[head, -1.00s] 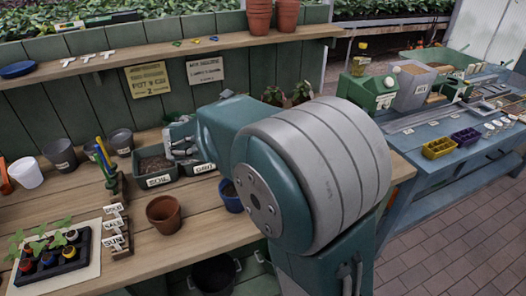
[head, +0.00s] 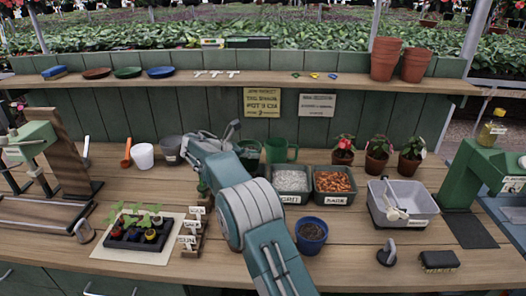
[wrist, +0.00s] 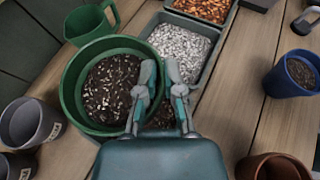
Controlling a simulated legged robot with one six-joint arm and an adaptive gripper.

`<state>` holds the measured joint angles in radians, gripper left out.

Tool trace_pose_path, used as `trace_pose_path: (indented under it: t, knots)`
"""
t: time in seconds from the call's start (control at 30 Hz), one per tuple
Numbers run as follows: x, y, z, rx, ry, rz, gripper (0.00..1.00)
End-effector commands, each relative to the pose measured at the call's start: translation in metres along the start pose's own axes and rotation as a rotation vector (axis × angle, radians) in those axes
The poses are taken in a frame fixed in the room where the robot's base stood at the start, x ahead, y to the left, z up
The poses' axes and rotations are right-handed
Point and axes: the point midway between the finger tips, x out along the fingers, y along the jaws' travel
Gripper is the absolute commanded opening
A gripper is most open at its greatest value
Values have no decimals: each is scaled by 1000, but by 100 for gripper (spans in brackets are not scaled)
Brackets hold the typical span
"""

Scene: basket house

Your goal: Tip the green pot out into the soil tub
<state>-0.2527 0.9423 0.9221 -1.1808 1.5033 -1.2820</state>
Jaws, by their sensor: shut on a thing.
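The green pot (wrist: 72,92), with dark speckled soil (wrist: 112,88) inside, shows large in the wrist view. My gripper (wrist: 163,88) is shut on its near right side, at the rim. The pot looks about upright, above the bench, with its soil still inside. The soil tub lies mostly hidden under the pot and fingers; a strip of its dark soil (wrist: 163,117) shows between the fingers, beside the grit tub (wrist: 212,40). In the head view, my arm hides the soil tub, and the pot (head: 249,153) shows partly behind my gripper (head: 233,130).
The grit tub (head: 291,180) and bark tub (head: 334,184) stand right of the pot. A green mug (head: 281,151) is behind. A blue pot (head: 311,236) and a terracotta pot (wrist: 272,168) stand nearer. Grey pots (wrist: 30,122) stand left.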

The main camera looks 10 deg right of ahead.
Motion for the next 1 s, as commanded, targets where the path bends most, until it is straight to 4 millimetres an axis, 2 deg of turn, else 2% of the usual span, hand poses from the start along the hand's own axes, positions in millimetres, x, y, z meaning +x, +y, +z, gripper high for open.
trace_pose_path:
  t: [0.23, 0.37, 0.67, 1.0]
  knots:
    - [-1, 6, -8, 11, 11, -5, 0]
    - [-1, 6, -7, 53, 88, 11, 0]
    - [0, 7, -14, 226, 421, 84, 0]
    - [7, 10, -47, 418, 790, 162, 0]
